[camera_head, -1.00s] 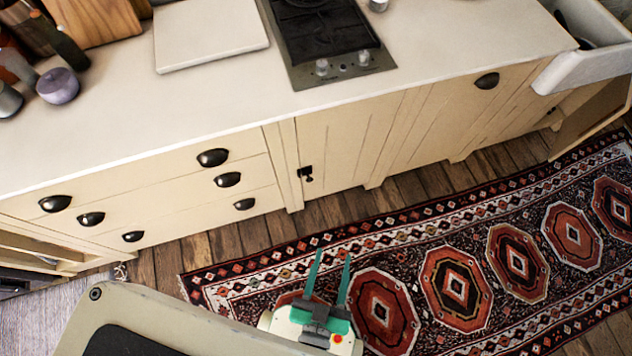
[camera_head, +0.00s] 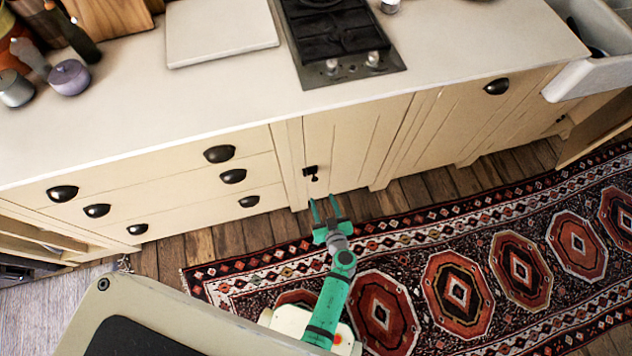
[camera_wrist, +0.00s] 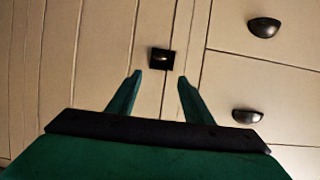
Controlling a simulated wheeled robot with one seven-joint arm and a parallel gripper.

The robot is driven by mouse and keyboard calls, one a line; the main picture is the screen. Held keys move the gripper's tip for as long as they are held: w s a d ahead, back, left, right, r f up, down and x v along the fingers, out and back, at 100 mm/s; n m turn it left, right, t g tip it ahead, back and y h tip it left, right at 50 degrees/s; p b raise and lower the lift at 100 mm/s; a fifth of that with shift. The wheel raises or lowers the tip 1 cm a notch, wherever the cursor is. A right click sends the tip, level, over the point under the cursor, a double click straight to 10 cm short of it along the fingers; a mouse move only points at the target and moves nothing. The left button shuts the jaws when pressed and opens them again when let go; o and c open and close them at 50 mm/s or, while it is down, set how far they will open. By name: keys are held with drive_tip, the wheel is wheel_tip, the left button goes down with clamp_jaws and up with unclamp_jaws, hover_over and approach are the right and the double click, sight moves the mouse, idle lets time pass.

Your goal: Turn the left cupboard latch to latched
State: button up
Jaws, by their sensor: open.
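The left cupboard latch (camera_head: 312,172) is a small black fitting on the left edge of a cream cupboard door (camera_head: 345,145), below the counter. In the head view a short knob part hangs down from its plate. In the wrist view the latch (camera_wrist: 161,60) shows as a dark square plate, ahead of and between my fingertips. My gripper (camera_head: 325,205) has green fingers, is open and empty, and stands just in front of the door, below the latch in the picture. It also shows in the wrist view (camera_wrist: 160,80). I see no contact with the latch.
Drawers with black cup handles (camera_head: 233,176) are left of the door. Above are a pale counter (camera_head: 240,100) and a black hob (camera_head: 335,45). A patterned rug (camera_head: 455,285) covers the wooden floor (camera_head: 230,240). A white sink (camera_head: 585,75) is at the right.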

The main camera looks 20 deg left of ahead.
sight(315, 180)
drive_tip(key=x, duration=1.1)
drive_tip(key=shift+w+f, duration=0.2)
drive_tip(key=shift+f, duration=0.25)
drive_tip(key=c, duration=1.1)
